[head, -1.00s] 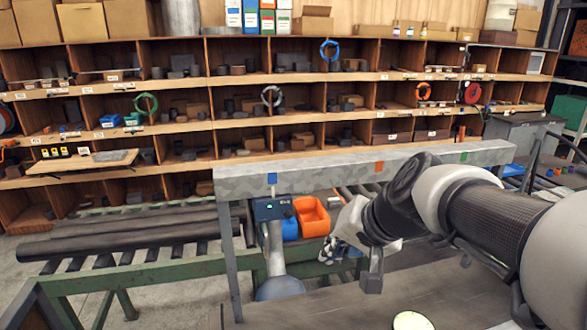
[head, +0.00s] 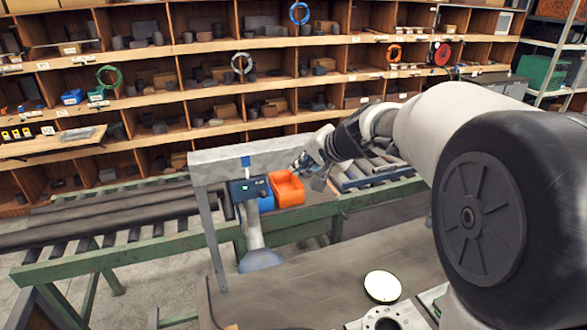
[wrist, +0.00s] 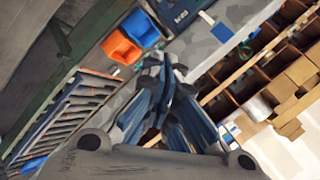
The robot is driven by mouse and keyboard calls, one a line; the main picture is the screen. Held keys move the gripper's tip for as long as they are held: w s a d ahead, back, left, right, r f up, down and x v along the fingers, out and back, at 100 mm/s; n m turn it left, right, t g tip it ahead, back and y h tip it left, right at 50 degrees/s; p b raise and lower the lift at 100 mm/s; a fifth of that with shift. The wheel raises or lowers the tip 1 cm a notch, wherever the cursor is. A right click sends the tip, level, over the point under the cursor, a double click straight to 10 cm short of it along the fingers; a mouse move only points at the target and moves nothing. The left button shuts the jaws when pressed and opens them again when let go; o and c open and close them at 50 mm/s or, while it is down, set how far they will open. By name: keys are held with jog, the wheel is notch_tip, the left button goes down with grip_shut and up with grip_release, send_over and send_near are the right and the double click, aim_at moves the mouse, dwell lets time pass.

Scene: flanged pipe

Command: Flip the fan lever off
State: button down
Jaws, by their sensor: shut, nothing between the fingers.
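No fan lever can be made out for certain in either view. A dark blue control box (head: 248,188) with a small lit display hangs at the left end of the grey beam. It also shows at the top of the wrist view (wrist: 178,14). My gripper (head: 303,163) is shut and empty, right of the control box and just above and behind the orange bin. In the wrist view, my gripper's fingers (wrist: 166,66) meet near the middle, below the box and apart from it, with the grey beam beyond.
An orange bin (head: 288,187) and a blue bin (head: 266,200) sit beside the control box. The grey beam (head: 215,170) stands over the roller conveyor (head: 130,235). A round pale disc (head: 382,286) lies on the near bench. Shelves (head: 180,98) fill the back.

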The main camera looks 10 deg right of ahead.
aim_at(262, 194)
jog(key=w+a+f, duration=0.4)
jog(key=a+f, duration=0.1)
jog(key=f, duration=0.2)
jog(key=shift+a+f, duration=0.2)
jog(key=shift+a, duration=0.2)
jog(key=shift+s, duration=0.15)
jog(key=shift+a+f+b, duration=0.15)
jog(key=shift+b, duration=0.6)
